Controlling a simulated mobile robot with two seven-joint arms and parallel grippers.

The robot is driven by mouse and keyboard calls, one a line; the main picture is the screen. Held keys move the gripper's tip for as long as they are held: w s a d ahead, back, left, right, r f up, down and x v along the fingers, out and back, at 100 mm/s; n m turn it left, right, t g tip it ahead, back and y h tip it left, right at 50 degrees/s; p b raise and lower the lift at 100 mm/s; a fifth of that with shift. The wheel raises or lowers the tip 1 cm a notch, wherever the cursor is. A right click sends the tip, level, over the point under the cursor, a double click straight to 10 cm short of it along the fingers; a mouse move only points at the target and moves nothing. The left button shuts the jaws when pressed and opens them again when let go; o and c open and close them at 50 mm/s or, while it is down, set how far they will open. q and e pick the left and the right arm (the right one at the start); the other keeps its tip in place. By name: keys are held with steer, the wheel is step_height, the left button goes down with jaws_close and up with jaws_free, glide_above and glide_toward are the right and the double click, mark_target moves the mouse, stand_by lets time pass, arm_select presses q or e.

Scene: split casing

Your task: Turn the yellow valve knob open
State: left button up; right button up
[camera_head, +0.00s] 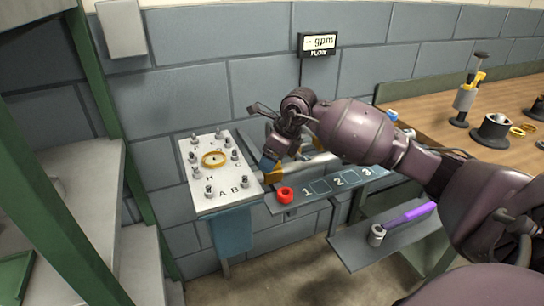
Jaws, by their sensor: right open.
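My right gripper (270,166) reaches in from the right, over the gap between the white lettered plate and the numbered tray. Its jaws are open, and a dark blue part shows at its tip. An orange-yellow piece (274,177) shows right at the gripper tip, partly covered by it. It looks like the yellow valve knob, but I cannot tell its turn or whether the gripper touches it. A grey pipe-like part shows behind the wrist, mostly hidden. A flow display (318,43) on the wall reads "-- gpm". My left gripper is not in view.
A lower shelf (372,250) holds a purple-handled tool (408,216). Green-framed shelving stands left; a wooden bench (445,115) right.

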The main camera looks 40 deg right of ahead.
steer(key=shift+c, duration=0.2)
steer(key=c, duration=0.9)
steer(key=shift+o, duration=0.2)
